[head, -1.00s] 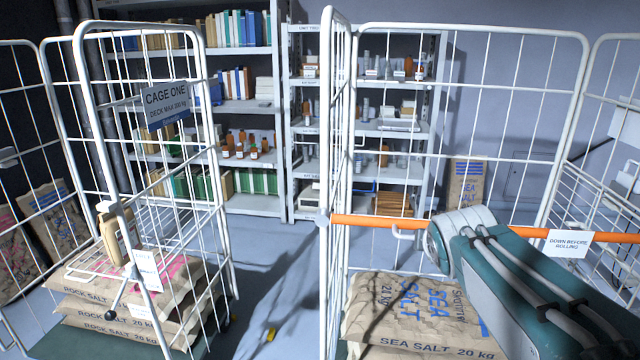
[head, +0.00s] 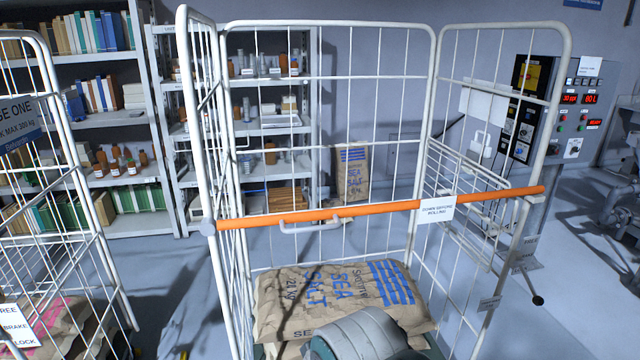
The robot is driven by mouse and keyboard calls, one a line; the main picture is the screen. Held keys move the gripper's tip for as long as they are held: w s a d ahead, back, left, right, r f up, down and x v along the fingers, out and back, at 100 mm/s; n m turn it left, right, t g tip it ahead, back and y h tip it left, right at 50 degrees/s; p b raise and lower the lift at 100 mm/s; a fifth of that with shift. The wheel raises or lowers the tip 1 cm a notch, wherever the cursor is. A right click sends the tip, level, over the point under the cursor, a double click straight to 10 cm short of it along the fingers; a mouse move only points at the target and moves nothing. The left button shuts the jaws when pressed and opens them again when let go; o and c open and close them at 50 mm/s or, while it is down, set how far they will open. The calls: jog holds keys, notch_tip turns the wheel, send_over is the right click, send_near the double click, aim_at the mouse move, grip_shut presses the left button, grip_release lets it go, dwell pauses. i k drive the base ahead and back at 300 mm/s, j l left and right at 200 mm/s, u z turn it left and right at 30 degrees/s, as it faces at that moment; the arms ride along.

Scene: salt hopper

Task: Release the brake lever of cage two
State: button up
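Cage two is the white wire roll cage (head: 328,24) in the middle of the head view. I take it as cage two because the left one is marked cage one. An orange bar (head: 375,210) crosses its front, with a tag (head: 437,209) reading down before rolling. On its right side, low down, a thin dark lever ends in a black knob (head: 538,300) and angles down to the right. Small tags (head: 525,250) hang close to it; their print is too small to read. My arm shows at the bottom edge, but my gripper is out of view.
Sea salt sacks (head: 330,300) lie in cage two. Cage one (head: 75,150) stands at the left, with a brake label (head: 18,325). Shelves (head: 150,222) and a control panel (head: 580,110) stand behind. Floor (head: 585,270) is clear right of the lever.

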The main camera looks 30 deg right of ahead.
aim_at(537, 300)
jog(key=z, duration=1.3)
